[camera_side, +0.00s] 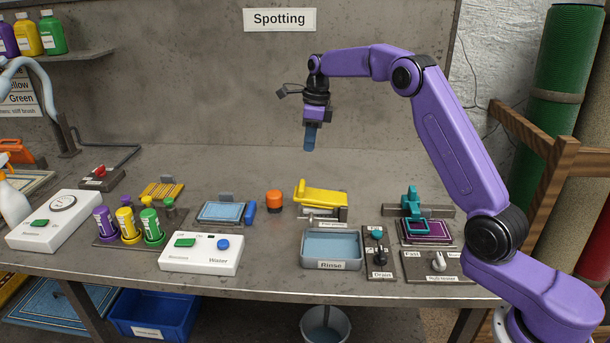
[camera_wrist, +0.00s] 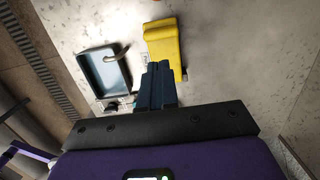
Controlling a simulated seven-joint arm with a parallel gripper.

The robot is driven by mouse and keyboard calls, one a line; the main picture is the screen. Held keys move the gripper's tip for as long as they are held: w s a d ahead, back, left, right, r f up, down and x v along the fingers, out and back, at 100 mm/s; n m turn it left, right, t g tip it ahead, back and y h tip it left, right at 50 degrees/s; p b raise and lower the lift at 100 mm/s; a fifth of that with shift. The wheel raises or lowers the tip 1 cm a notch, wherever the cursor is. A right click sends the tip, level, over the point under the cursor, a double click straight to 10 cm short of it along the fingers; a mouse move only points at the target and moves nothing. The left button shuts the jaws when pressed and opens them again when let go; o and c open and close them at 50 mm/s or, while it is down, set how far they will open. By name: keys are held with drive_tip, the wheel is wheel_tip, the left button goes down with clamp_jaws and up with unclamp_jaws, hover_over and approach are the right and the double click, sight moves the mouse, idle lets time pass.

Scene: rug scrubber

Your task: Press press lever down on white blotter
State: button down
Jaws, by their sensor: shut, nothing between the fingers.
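My gripper (camera_side: 310,138) hangs high above the back of the table, fingers pointing down, shut and empty. Its blue fingers (camera_wrist: 157,84) also show in the wrist view. A yellow piece (camera_side: 320,197), which looks like the press lever, lies over a small grey base behind the rinse basin. It is below and slightly right of my gripper, well apart from it. It shows in the wrist view (camera_wrist: 166,45) beyond my fingertips, partly hidden by them. A pale strip under its front edge may be the white blotter; I cannot tell for sure.
The rinse basin (camera_side: 331,247) stands in front of the yellow piece. A teal device (camera_side: 411,203) stands right. The air around my gripper is clear.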

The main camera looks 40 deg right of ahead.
sight(302, 185)
drive_tip(key=f, duration=0.7)
drive_tip(key=w+a+f, duration=0.1)
drive_tip(key=f, duration=0.2)
drive_tip(key=shift+f, duration=0.4)
drive_tip(key=shift+w+a+f, duration=0.1)
drive_tip(key=shift+a+f, duration=0.15)
drive_tip(key=shift+f, duration=0.6)
